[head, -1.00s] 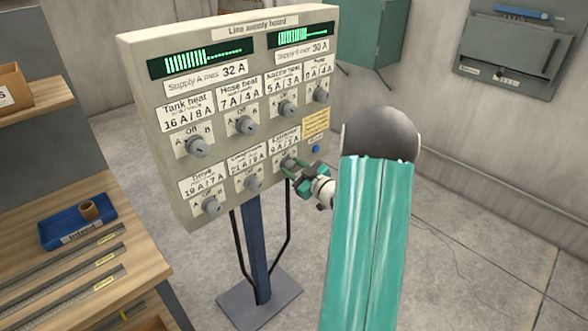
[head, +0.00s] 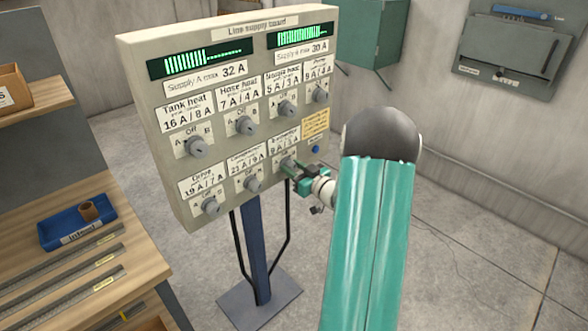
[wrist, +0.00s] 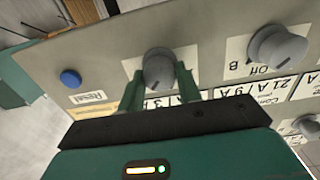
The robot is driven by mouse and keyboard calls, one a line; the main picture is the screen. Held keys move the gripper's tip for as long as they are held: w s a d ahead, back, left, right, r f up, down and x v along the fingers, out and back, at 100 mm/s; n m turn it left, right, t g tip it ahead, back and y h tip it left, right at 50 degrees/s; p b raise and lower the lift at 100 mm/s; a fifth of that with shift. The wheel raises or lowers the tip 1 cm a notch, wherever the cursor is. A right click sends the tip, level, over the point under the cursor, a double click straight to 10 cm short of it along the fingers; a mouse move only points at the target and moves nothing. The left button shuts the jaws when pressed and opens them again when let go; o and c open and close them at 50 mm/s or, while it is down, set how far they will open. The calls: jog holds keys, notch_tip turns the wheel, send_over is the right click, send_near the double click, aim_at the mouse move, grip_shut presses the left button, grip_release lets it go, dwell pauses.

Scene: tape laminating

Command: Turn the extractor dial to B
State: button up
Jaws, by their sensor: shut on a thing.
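The extractor dial (head: 286,163) is the right dial in the bottom row of the line supply board (head: 180,218). My gripper (head: 291,170) reaches it from the right and is shut on it. In the wrist view the grey dial (wrist: 158,68) sits between the two green fingers of my gripper (wrist: 160,82), one on each side. The fingers and wrist hide part of the dial and its label, and I cannot read which letter it points to.
A compressor dial (head: 253,183) is just left of the extractor dial and shows large in the wrist view (wrist: 278,47). A blue reset button (wrist: 70,78) is on its other side. A workbench (head: 130,268) with a blue tray (head: 70,239) stands left. Floor at right is clear.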

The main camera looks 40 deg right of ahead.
jog(key=o, duration=1)
jog(key=shift+f, duration=0.1)
jog(key=shift+s, duration=0.15)
jog(key=s, duration=1.3)
jog(key=shift+s, duration=0.3)
jog(key=w+a+r+m+g+h, duration=0.1)
jog(key=w+a+r+g+h, duration=0.5)
jog(key=a+r, duration=0.6)
jog(key=s+a+r+g+y, duration=0.1)
jog(key=s+a+g+y, duration=0.1)
jog(key=s+a, duration=0.6)
jog(key=s+a+r+g+y, duration=0.1)
jog(key=s+a+g+y, duration=0.2)
jog(key=s+a, duration=0.5)
jog(key=a+g, duration=0.1)
jog(key=a, duration=0.7)
jog(key=shift+s+a+n+y, duration=0.3)
jog(key=shift+s+a+n, duration=0.05)
jog(key=shift+n, duration=0.05)
